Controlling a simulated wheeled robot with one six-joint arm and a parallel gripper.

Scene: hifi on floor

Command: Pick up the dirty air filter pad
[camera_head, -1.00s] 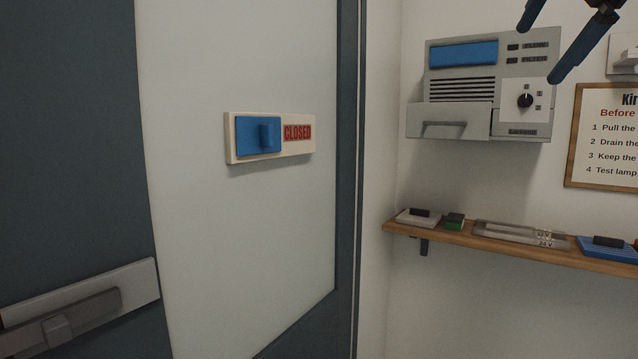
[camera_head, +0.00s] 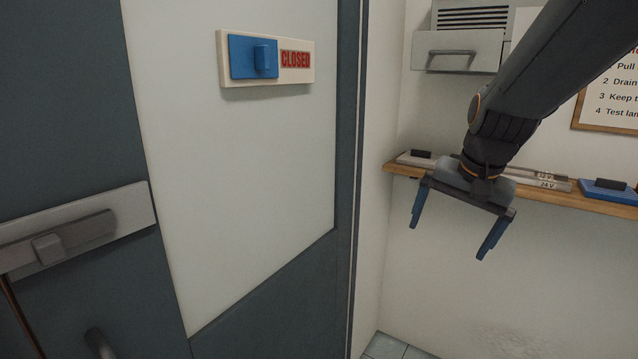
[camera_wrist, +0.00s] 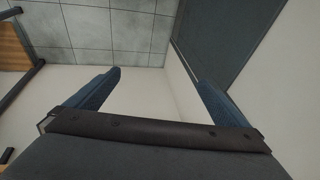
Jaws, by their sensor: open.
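I cannot make out a pad that is plainly the dirty air filter pad. Two pads with dark grips lie on the wall shelf (camera_head: 565,197): a pale one (camera_head: 408,160) at its left end and a blue one (camera_head: 600,196) further right. A grey wall unit (camera_head: 456,50) with a louvred vent and a drawer-like front with a handle hangs above the shelf. My gripper (camera_head: 448,241) is open and empty, in front of the shelf with its blue fingers pointing down. In the wrist view my gripper (camera_wrist: 158,76) has only wall and floor between its fingers.
A grey holder marked 12 V and 24 V (camera_head: 548,182) lies on the shelf, partly behind my arm. A framed notice (camera_head: 610,100) hangs at right. The door at left carries a blue slider on a CLOSED sign (camera_head: 297,59) and a latch (camera_head: 80,232). Tiled floor (camera_head: 385,347) shows below.

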